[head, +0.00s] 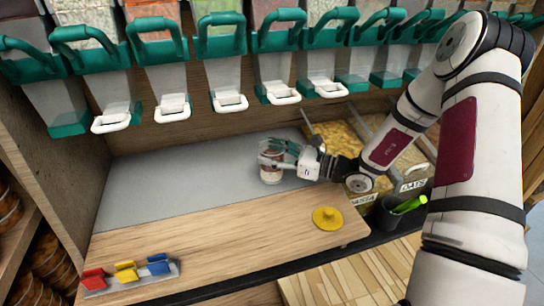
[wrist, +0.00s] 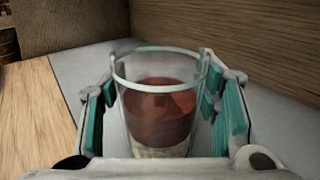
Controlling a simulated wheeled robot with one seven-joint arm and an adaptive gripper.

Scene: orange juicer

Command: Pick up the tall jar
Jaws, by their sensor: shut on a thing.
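The tall jar (wrist: 158,112) is clear glass with reddish-brown contents above a paler layer at the bottom. In the wrist view it stands upright, open-topped, between the teal-padded fingers of my gripper (wrist: 165,100). My gripper is shut on it, with a finger against each side. In the head view the jar (head: 271,174) is small and partly hidden by my gripper (head: 272,156), over the grey part of the counter. I cannot tell whether its base touches the counter.
A yellow lid-like disc with a knob (head: 327,218) lies on the wooden counter (head: 220,228). Red, yellow and blue clips (head: 127,272) sit at the front left. Dispensers with teal handles (head: 213,60) hang above. Food bins (head: 345,135) and a dark cup with a green item (head: 398,210) are to the right.

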